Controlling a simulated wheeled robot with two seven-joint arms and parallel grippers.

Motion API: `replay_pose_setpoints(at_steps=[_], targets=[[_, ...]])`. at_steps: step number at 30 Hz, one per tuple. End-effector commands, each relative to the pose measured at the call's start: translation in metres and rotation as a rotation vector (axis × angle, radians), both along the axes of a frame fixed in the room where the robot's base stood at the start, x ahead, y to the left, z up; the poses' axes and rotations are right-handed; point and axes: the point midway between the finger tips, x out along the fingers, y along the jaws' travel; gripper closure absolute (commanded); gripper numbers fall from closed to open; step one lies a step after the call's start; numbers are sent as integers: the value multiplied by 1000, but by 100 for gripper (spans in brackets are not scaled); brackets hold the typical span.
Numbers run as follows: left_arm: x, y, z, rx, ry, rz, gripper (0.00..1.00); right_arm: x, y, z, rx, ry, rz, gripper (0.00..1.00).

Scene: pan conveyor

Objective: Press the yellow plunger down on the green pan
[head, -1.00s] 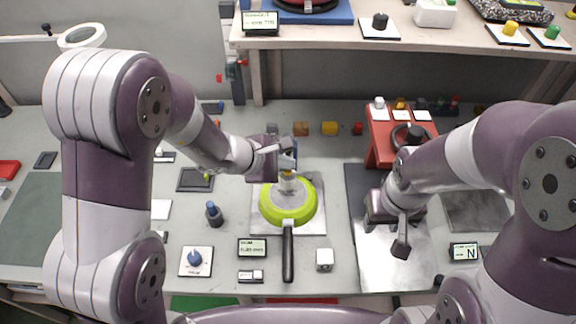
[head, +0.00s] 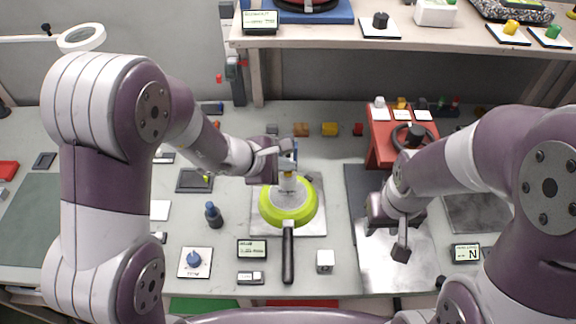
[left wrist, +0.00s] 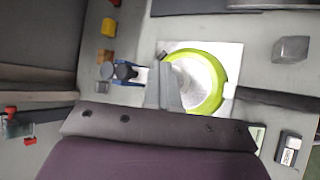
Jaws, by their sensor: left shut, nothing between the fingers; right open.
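The lime-green pan (head: 308,211) sits on a pale square plate (head: 318,228), its black handle pointing toward me. A light upright piece stands over the pan's back part, with a small yellow piece (head: 288,174) at its top, apparently the plunger. My left gripper (head: 287,152) is shut and empty just above and behind that yellow piece; I cannot tell whether they touch. In the left wrist view the shut fingers (left wrist: 166,88) overlap the rim of the green pan (left wrist: 219,66), and the yellow piece is hidden. My right gripper (head: 402,240) is open over a metal sheet at the right.
A blue stand with black knobs (left wrist: 125,72) is behind the pan, partly hidden by my left gripper in the head view. Orange and yellow blocks (head: 330,128) lie farther back. A red stand (head: 382,152) is at the right. A grey cube (head: 324,261) lies beside the handle.

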Motion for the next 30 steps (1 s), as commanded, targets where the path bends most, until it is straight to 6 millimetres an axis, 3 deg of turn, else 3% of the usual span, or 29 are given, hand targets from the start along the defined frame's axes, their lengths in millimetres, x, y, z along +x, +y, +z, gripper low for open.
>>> replay_pose_setpoints(at_steps=[1, 12, 30], targets=[[-4, 2, -7, 9, 17, 0, 100, 0, 0, -1, 0, 0, 0, 57], [-5, 2, -8, 12, 23, 0, 100, 0, 0, 0, 0, 0, 0, 57], [-2, 2, 25, 7, 11, 0, 100, 0, 0, 23, 0, 0, 0, 57]])
